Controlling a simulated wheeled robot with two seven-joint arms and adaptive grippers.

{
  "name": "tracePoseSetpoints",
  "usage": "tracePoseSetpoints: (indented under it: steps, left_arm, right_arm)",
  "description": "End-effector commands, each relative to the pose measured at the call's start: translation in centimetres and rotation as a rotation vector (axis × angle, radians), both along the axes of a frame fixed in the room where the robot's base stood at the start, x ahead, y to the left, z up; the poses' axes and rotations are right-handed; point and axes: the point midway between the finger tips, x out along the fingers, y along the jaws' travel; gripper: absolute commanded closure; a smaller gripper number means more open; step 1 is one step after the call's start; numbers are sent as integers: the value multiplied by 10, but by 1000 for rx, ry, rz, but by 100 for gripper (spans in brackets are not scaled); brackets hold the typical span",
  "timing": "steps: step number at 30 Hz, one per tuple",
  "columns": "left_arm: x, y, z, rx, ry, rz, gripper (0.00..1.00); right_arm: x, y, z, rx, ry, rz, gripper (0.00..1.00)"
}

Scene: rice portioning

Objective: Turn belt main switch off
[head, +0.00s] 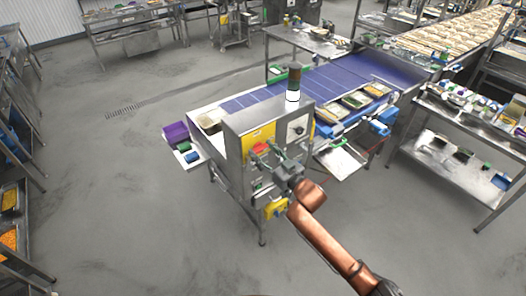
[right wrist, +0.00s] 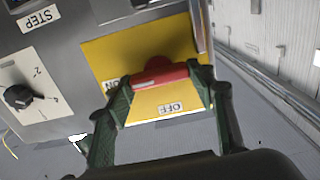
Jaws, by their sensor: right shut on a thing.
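The main switch is a red rotary handle (right wrist: 160,76) on a yellow plate (right wrist: 135,48) on the front of a steel control cabinet (head: 232,150). The red handle also shows in the head view (head: 260,148). The plate has an ON label (right wrist: 110,83) and an OFF label (right wrist: 170,108). My right gripper (right wrist: 162,84) is shut on the red handle, with one dark green finger at each end of it. In the wrist view the handle lies nearly level, and its left end is close to the ON label. My left gripper is not in view.
A black knob (right wrist: 18,97) and a STEP label (right wrist: 38,18) sit left of the yellow plate. The blue belt (head: 320,86) runs behind the cabinet with several trays on it. A steel table (head: 440,150) stands to the right. Open floor (head: 120,190) lies to the left.

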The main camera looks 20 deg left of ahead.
Motion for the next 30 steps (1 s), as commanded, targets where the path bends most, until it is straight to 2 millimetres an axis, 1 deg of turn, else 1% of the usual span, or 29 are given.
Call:
tracePoseSetpoints:
  steps: [5, 11, 30]
  left_arm:
    - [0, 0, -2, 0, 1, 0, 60]
    - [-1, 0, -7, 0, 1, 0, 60]
    - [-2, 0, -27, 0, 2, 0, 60]
  right_arm:
    - [0, 1, -1, -26, -34, 1, 74]
    - [0, 1, -1, -97, -125, 0, 74]
    - [-2, 2, -3, -465, -595, 1, 74]
